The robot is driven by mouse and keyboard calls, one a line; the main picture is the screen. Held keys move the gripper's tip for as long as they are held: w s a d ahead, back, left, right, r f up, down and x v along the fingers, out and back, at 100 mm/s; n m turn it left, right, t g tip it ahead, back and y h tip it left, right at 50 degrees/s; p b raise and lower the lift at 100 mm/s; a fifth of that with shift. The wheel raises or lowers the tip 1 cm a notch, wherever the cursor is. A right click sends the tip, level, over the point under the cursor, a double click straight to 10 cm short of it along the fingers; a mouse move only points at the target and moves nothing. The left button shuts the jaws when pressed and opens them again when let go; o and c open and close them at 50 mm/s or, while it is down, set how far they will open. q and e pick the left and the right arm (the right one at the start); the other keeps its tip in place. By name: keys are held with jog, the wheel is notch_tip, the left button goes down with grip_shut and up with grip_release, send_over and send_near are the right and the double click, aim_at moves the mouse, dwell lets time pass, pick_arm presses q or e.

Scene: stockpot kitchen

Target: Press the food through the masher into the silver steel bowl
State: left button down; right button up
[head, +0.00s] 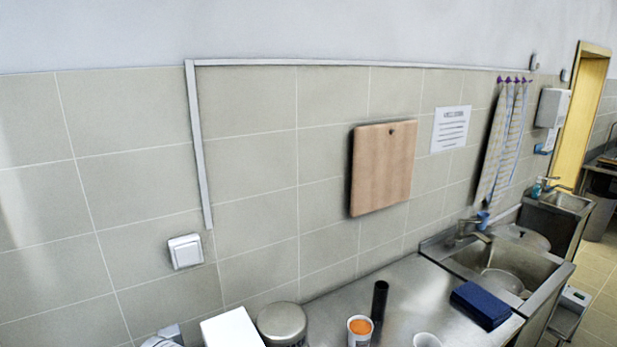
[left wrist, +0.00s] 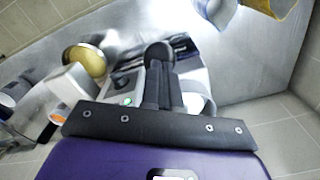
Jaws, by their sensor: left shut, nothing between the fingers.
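My left gripper (left wrist: 159,54) is in the left wrist view, with its dark fingers together and nothing between them. Its fingertips are above or near a grey device with a green light (left wrist: 127,100); I cannot tell whether they touch. I cannot make out the masher for certain in either view. A round pale vessel (head: 500,283) sits in the sink; I cannot tell whether it is the silver steel bowl. A cup with orange contents (head: 360,328) stands at the front of the counter in the head view. Neither gripper shows in the head view.
The steel counter (head: 400,285) also holds a black cylinder (head: 380,298), a round-lidded canister (head: 282,322), a white box (head: 231,328), a white cup (head: 427,340) and a dark blue box (head: 482,303). The sink (head: 520,265) is at the right. A wooden board (head: 383,167) hangs on the wall.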

pick_arm(q)
jog(key=shift+s+f, duration=0.1)
jog(key=shift+f, duration=0.05)
jog(key=shift+a+r+p, duration=0.1)
jog(key=shift+r+p, duration=0.6)
jog(key=shift+r, duration=0.05)
notch_tip(320, 180, up, 5)
jog(key=p, duration=0.4)
jog(key=shift+r+p, duration=0.15)
jog(key=shift+p, duration=0.15)
notch_tip(320, 180, down, 7)
jog(key=b, duration=0.6)
jog(key=shift+r, duration=0.15)
jog(key=shift+r, duration=0.2)
